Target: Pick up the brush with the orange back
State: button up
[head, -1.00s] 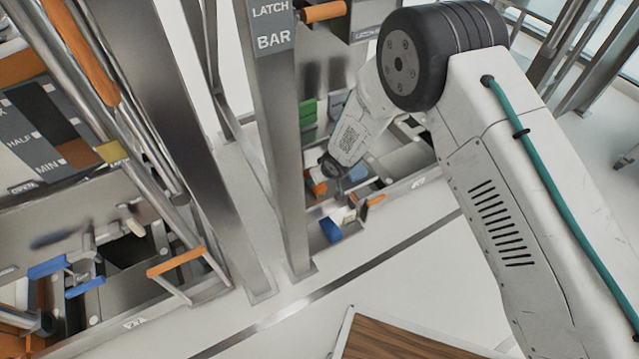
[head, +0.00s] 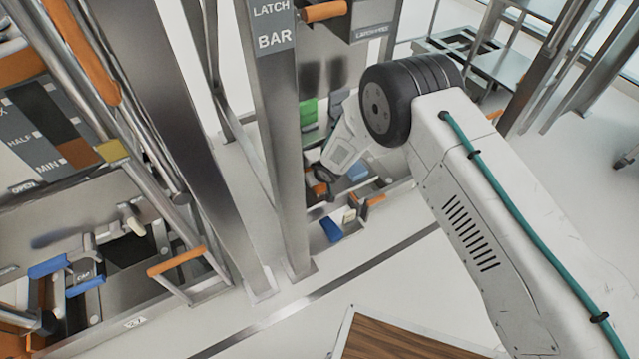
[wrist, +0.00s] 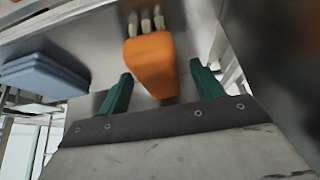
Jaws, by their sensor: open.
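The brush with the orange back (wrist: 151,62) shows in the wrist view, its orange back toward the camera and its pale bristle tufts at the far end. My gripper (wrist: 158,82) is open, with one green finger on each side of the brush's near part. I cannot tell whether either finger touches it. In the head view my gripper (head: 322,180) is small and partly hidden by the metal post, over the bin area behind it. The brush cannot be made out clearly there.
A blue-grey block (wrist: 42,76) lies left of the brush in the wrist view. In the head view a blue block (head: 331,229) sits at the bin's front edge. A metal post (head: 275,150) stands just left of my gripper. A wooden-topped surface (head: 400,338) is in front.

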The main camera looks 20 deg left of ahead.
jog(key=shift+f, duration=0.25)
dwell(0.3)
jog(key=c, duration=1.2)
jog(key=shift+r, duration=0.1)
jog(key=shift+r, duration=0.6)
jog(key=s+d, duration=0.7)
jog(key=d, duration=0.2)
jog(key=s+d, duration=0.4)
jog(key=shift+s+d+f, duration=0.15)
jog(key=shift+s+d, duration=0.2)
jog(key=shift+d, duration=0.05)
